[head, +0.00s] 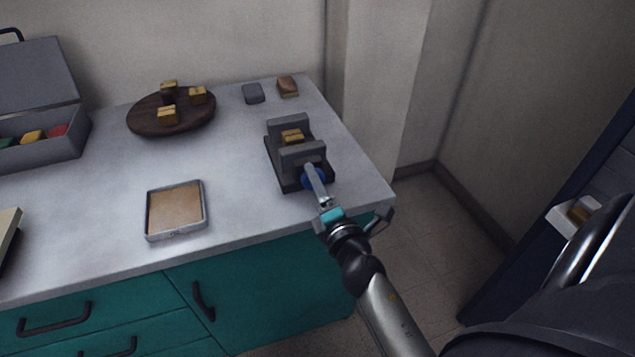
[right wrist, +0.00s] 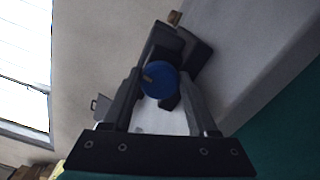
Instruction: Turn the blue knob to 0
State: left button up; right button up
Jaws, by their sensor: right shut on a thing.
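The blue knob (head: 309,180) is on the near end of a dark grey vise-like fixture (head: 284,178) near the counter's right edge. A small yellowish block (head: 292,136) sits between the fixture's upright plates. My right gripper (head: 316,184) reaches in from the front and is shut on the knob, partly hiding it. In the right wrist view the knob (right wrist: 160,80) is a round blue disc between the fingers, with a small pale mark at its left side. No numbers are readable. My left gripper is not in view.
A round wooden board (head: 140,120) with several yellowish blocks stands at the back. A shallow metal-rimmed tray (head: 148,222) lies left of the fixture. A grey open box (head: 65,151) is at far left. The counter (head: 110,190) between them is clear.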

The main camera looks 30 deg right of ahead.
jog(key=shift+r, duration=0.1)
jog(key=o, duration=1.4)
jog(key=shift+c, duration=0.2)
